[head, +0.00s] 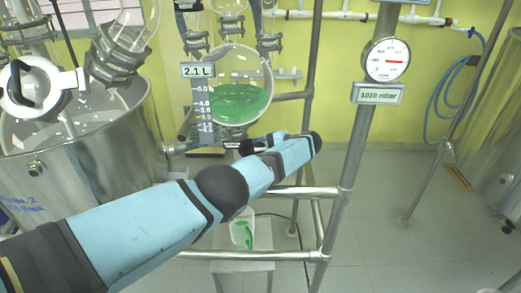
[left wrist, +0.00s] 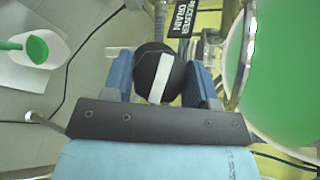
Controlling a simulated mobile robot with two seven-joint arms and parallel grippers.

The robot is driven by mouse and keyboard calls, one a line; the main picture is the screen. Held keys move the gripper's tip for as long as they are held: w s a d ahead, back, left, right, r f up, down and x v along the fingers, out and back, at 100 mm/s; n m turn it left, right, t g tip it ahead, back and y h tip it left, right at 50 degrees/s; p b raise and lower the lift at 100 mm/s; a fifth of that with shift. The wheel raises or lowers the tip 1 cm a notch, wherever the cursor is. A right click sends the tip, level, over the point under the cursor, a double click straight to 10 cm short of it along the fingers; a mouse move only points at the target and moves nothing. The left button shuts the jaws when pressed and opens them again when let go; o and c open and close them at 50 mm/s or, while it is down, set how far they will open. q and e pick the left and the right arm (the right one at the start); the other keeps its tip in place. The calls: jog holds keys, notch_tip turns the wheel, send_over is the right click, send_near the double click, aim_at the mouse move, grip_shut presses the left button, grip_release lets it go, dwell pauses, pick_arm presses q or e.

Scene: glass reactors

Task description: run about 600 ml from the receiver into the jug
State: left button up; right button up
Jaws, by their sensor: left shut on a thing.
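The receiver (head: 238,85) is a round glass flask holding green liquid, with a 2.1 L readout (head: 198,70) beside it. It fills the right side of the left wrist view (left wrist: 285,80). My left gripper (head: 265,143) is just below the receiver. In the left wrist view its blue fingers are shut on a black drain knob (left wrist: 152,68) with a white stripe, near a "RECEIVER DRAIN" label (left wrist: 188,15). The jug (head: 236,231) stands low beneath, with green in it; it also shows in the left wrist view (left wrist: 52,68). A green streak shows there; I cannot tell whether it is flowing.
A steel vessel (head: 130,125) stands at the left. Frame posts and rails (head: 345,170) surround the receiver, with a gauge (head: 386,59) and a 1010 mbar plate (head: 378,94) on the right post. The jug is above a low stand (head: 240,266).

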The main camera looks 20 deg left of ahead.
pick_arm(q)
jog(key=o, duration=0.9)
pick_arm(e)
jog(key=shift+f, duration=0.15)
pick_arm(q)
jog(key=shift+d, duration=0.1)
jog(key=b+v, duration=1)
jog(key=v, duration=0.2)
jog(key=shift+b, duration=0.35)
pick_arm(e)
notch_tip(320, 180, down, 6)
jog(key=w+a, duration=0.1)
jog(key=shift+f+m, duration=0.25)
jog(key=shift+m, duration=0.05)
